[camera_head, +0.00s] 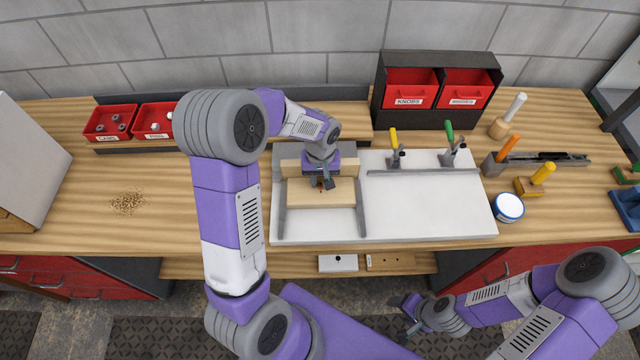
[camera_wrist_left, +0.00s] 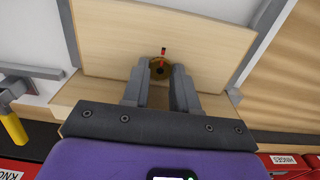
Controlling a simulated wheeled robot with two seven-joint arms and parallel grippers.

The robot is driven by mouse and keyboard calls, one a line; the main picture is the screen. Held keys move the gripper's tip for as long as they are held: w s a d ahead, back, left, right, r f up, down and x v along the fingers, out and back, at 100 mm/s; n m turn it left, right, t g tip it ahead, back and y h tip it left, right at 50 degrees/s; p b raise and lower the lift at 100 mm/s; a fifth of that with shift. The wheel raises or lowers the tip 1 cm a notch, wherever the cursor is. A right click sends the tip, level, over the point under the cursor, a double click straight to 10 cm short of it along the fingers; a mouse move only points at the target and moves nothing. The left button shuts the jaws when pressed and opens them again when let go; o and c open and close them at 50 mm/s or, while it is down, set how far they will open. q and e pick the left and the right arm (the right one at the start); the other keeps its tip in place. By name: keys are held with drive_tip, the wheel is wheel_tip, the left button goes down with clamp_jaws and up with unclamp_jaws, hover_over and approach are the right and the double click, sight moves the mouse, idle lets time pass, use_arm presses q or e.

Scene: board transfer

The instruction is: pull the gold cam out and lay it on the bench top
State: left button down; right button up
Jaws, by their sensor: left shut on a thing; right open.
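The gold cam (camera_wrist_left: 159,70) is a small round piece with a dark centre, seen in the left wrist view at the wooden board (camera_wrist_left: 120,45). My left gripper (camera_wrist_left: 160,77) is shut on it, one finger on each side. In the head view my left gripper (camera_head: 324,183) points down over the board (camera_head: 337,193), and the cam is mostly hidden there. I cannot tell how far the cam sits in the board. My right gripper (camera_head: 405,316) is open and empty, low in front of the bench. The bench top (camera_head: 75,180) is wood.
A white panel (camera_head: 430,205) with yellow and green handled clamps lies right of the board. Red bins (camera_head: 109,122) stand back left, and a black rack (camera_head: 436,88) with red bins stands behind. Wood shavings (camera_head: 128,202) lie left. Bare bench shows around them.

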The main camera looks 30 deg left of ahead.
sight(321, 184)
use_arm(q)
drive_tip(key=shift+r+p, duration=0.7)
drive_tip(key=shift+r, duration=0.4)
drive_tip(key=shift+r, duration=0.1)
drive_tip(key=shift+r+p, duration=1.7)
drive_tip(key=shift+r, duration=0.5)
drive_tip(key=shift+f, duration=0.1)
